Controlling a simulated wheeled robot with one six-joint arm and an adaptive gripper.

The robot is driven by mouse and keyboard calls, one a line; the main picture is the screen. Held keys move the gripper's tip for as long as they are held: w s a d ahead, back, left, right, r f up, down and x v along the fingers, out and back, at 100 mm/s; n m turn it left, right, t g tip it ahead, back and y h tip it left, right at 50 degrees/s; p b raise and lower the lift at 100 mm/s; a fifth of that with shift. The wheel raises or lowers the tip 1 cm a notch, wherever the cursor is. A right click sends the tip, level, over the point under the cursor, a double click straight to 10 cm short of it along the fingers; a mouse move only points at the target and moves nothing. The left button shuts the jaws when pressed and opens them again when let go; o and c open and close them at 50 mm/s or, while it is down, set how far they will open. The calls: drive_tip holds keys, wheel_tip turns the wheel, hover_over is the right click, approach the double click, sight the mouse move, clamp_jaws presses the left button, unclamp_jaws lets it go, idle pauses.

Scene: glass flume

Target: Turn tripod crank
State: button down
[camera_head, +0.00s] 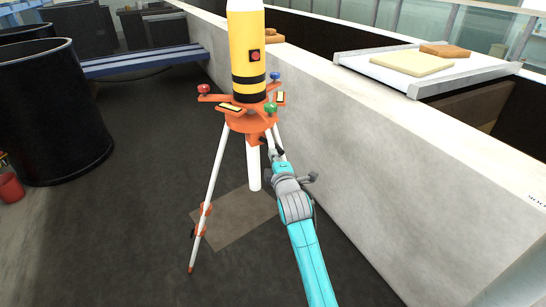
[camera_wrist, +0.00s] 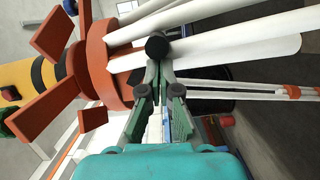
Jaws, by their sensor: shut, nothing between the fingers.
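The tripod (camera_head: 249,125) stands upright on the floor, with an orange head, white legs and a yellow-and-black cylinder (camera_head: 247,55) on top. A dark crank handle (camera_head: 279,151) shows just below the head. In the wrist view, its round black end (camera_wrist: 157,46) lies just beyond my fingertips, beside the orange head (camera_wrist: 105,62). My gripper (camera_head: 272,152) is below the right side of the head. In the wrist view, my gripper (camera_wrist: 159,75) is shut and empty, its tips close to the black end. I cannot tell whether they touch it. The rest of the crank is hidden.
A long pale wall (camera_head: 400,150) runs along the right, with a white tray (camera_head: 400,72) on top. A large black tub (camera_head: 50,115) and a blue bench (camera_head: 140,62) stand at left. A tripod leg (camera_head: 208,200) spreads toward the front left.

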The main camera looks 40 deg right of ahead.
drive_tip(key=shift+d+r+n, duration=0.1)
drive_tip(key=shift+d+n, duration=0.15)
drive_tip(key=shift+n, duration=0.45)
drive_tip(key=shift+s+d+r+n+t, duration=0.15)
drive_tip(key=shift+d+n+t, duration=0.1)
drive_tip(key=shift+n, duration=0.45)
drive_tip(key=shift+s+d+r+n+t, duration=0.15)
drive_tip(key=shift+n+t, duration=0.1)
drive_tip(key=shift+n, duration=0.45)
drive_tip(key=shift+d+r+h, duration=0.15)
drive_tip(key=shift+r+h, duration=0.15)
drive_tip(key=shift+d+r, duration=0.15)
drive_tip(key=shift+d, duration=0.05)
